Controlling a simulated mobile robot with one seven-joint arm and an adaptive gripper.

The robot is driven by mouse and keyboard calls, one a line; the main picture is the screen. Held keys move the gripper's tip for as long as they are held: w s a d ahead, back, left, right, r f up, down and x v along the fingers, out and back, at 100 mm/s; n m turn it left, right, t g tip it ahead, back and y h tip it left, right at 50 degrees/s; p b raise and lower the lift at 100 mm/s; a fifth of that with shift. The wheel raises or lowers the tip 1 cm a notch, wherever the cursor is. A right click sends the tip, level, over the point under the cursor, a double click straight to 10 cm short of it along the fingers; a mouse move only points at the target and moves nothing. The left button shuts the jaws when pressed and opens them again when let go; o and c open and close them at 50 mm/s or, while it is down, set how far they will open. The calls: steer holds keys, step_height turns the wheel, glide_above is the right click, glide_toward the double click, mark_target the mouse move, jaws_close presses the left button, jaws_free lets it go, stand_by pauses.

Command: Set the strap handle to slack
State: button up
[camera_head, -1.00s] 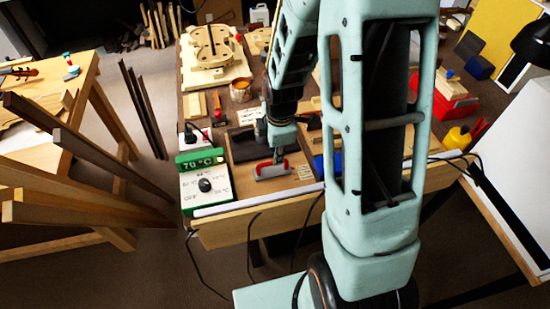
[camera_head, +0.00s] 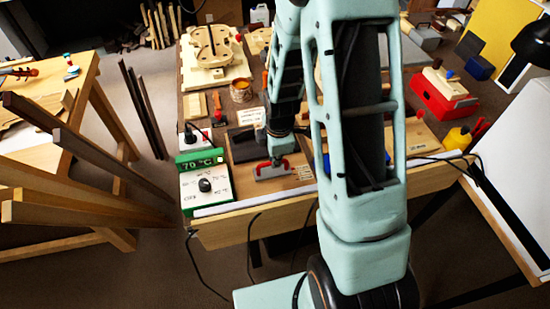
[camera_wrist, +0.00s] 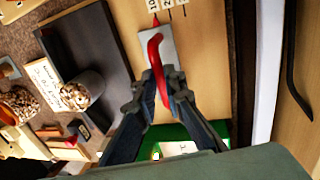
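The strap handle (camera_wrist: 155,50) is a red curved bar on a grey plate (camera_wrist: 143,45), set on a wooden board. In the head view the red handle (camera_head: 264,168) and its grey plate (camera_head: 273,174) lie just behind the bench's front edge. Printed marks (camera_wrist: 167,8) stand beside the plate's far end; their words are too small to read. My gripper (camera_wrist: 162,84) is at the handle, with one fingertip on each side of the red bar and little gap visible. It also shows in the head view (camera_head: 278,157), above the handle. My arm hides part of the bench.
A green and white temperature box (camera_head: 205,187) reading 70 °C stands close left of the handle. A dark tray (camera_wrist: 88,55) lies beside the board. A jar (camera_head: 241,90) stands farther back. A red box (camera_head: 440,103) and a yellow bottle (camera_head: 457,138) are at right.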

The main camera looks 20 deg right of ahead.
steer(key=shift+w, duration=0.15)
jaws_close()
steer(key=w, duration=0.2)
steer(key=shift+w+b, duration=0.4)
steer(key=shift+w, duration=0.2)
steer(key=shift+r, duration=0.1)
steer(key=o, duration=0.7)
jaws_free()
steer(key=shift+w, duration=0.1)
